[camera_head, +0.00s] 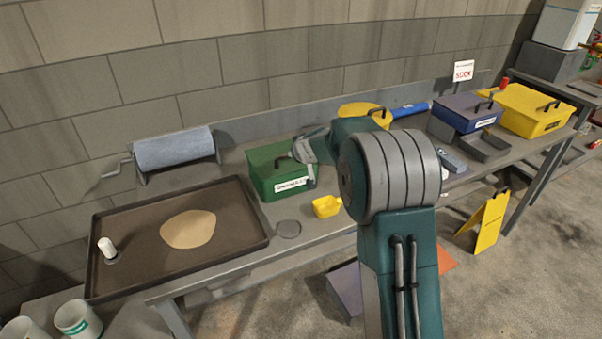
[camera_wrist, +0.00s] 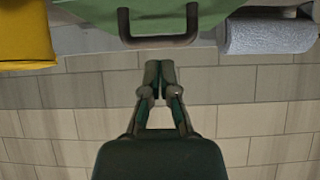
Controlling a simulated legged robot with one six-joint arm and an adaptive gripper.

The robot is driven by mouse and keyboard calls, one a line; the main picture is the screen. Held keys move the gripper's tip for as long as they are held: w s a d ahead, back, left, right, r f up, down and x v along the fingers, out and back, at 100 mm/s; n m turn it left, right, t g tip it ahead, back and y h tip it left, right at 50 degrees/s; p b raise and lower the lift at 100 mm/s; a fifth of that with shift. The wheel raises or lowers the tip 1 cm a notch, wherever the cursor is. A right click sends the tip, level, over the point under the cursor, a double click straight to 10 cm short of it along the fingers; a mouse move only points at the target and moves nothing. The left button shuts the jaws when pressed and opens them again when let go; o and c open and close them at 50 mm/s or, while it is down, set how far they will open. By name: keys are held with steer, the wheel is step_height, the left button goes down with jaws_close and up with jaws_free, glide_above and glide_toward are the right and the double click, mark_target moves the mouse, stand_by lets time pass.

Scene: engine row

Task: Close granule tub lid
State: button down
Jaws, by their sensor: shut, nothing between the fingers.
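The green granule tub (camera_head: 268,186) stands on the bench with a white label on its front. Its green lid (camera_head: 263,156) has a dark handle and appears to lie over the tub; I cannot tell whether it is fully down. In the wrist view the lid (camera_wrist: 232,5) and its handle (camera_wrist: 158,40) fill the top edge. My gripper (camera_wrist: 159,66) is shut and empty, its fingertips just below the handle in that picture, seemingly apart from it. In the head view my gripper (camera_head: 301,152) is at the lid's right side, partly hidden by my arm.
A dark tray (camera_head: 130,218) with spilled granules lies left of the tub, a grey roll (camera_head: 174,149) behind it. A yellow scoop (camera_head: 326,207) lies in front. A yellow lidded container (camera_head: 362,110), a blue box (camera_head: 465,115) and a yellow box (camera_head: 531,111) stand to the right.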

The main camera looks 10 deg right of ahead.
steer(key=shift+s+f, duration=1.65)
steer(key=shift+s, duration=1.05)
steer(key=s+a+r+n+g+y, duration=0.15)
steer(key=s+a+r, duration=0.25)
steer(key=s+r, duration=0.4)
steer(key=s+a+r+y, duration=0.2)
steer(key=s+a+r, duration=0.3)
steer(key=s, duration=0.4)
steer(key=s+d+m+g+h, duration=0.1)
steer(key=s+d+h, duration=0.1)
steer(key=s, duration=1)
steer(key=s+d+m+g+h, duration=0.2)
steer(key=s+d, duration=0.3)
steer(key=s, duration=0.7)
steer(key=shift+s+h, duration=0.25)
steer(key=shift+h, duration=0.5)
steer(key=shift+f+m, duration=0.1)
steer(key=shift+m, duration=0.15)
